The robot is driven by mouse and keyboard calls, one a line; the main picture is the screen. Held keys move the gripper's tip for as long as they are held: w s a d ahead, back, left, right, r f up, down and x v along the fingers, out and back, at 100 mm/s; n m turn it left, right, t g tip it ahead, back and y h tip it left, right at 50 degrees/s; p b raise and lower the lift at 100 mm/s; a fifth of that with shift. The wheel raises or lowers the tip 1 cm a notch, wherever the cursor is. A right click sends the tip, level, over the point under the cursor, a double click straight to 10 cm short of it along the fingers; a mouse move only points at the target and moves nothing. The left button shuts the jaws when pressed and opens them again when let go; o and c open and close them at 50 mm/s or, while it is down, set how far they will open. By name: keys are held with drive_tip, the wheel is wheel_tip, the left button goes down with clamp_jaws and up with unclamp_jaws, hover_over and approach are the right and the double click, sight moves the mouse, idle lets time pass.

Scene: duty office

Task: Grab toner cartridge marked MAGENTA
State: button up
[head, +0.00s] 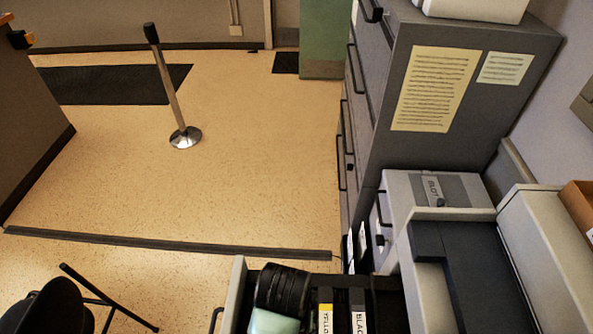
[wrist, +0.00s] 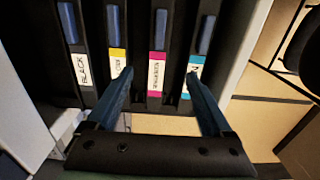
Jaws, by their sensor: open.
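The magenta cartridge (wrist: 158,52) stands in a dark drawer in the wrist view, with a pink band and a white label. My gripper (wrist: 160,74) is open, with one fingertip on each side of the magenta cartridge's label in the picture. Nothing is held, and I cannot tell the depth gap to the cartridge. The yellow cartridge (wrist: 117,60) is just left of it, the black cartridge (wrist: 80,55) further left, and the cyan cartridge (wrist: 203,45) to the right. In the head view the magenta cartridge is hidden; the yellow (head: 326,319) and black (head: 358,320) labels show.
The open drawer (head: 236,290) has a pale side wall. A grey printer-like machine (head: 455,275) and a tall grey cabinet (head: 450,150) stand at the right. A black chair (head: 50,305) is at lower left. A barrier post (head: 170,90) stands on open floor.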

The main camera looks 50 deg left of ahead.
wheel_tip(320, 180, down, 6)
drive_tip(key=shift+s+d, duration=0.15)
drive_tip(key=shift+w+f+p, duration=0.2)
drive_tip(key=shift+f+p, duration=0.15)
drive_tip(key=shift+f, duration=1.15)
drive_tip(key=shift+w+f+p, duration=0.2)
drive_tip(key=shift+f+p, duration=0.15)
drive_tip(key=shift+f, duration=1.15)
clamp_jaws()
